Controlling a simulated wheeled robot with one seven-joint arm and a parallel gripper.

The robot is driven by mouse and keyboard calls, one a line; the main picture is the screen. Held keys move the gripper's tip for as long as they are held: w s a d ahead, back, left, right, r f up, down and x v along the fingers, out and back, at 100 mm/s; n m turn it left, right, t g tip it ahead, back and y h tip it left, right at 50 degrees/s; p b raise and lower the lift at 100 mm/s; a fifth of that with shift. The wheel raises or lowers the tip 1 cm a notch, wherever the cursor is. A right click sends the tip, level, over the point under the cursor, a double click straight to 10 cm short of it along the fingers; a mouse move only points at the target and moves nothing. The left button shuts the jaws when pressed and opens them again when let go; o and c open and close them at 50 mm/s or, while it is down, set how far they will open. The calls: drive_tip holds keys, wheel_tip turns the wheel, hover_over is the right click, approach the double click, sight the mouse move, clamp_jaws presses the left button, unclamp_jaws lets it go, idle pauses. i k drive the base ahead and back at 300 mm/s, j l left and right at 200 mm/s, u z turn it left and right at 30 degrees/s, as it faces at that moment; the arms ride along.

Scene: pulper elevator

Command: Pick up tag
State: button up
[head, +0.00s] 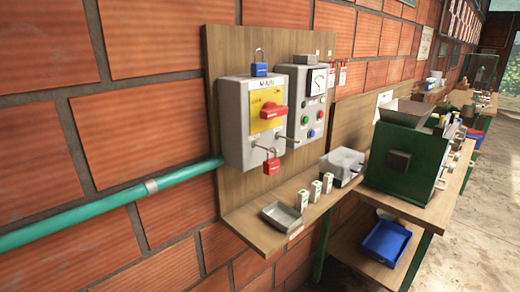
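Two small red and white tags hang side by side at the right edge of the wooden backboard (330,48): one tag (342,76) on the right and one tag (332,79) on the left. They are small in the head view, and any writing on them cannot be read. They hang to the right of the grey control box (312,88) with the dial. My gripper is not in view.
A grey MAIN switch box (233,125) has a red handle (272,111), a blue padlock (259,69) above and a red padlock (271,166) below. A small shelf (250,232) holds a metal tray (281,217) and several white blocks. A green machine (400,160) stands at right.

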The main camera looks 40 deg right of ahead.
sight(341, 79)
drive_tip(key=z, duration=1.25)
drive_tip(key=i+l+z, duration=0.3)
drive_tip(key=i, duration=0.15)
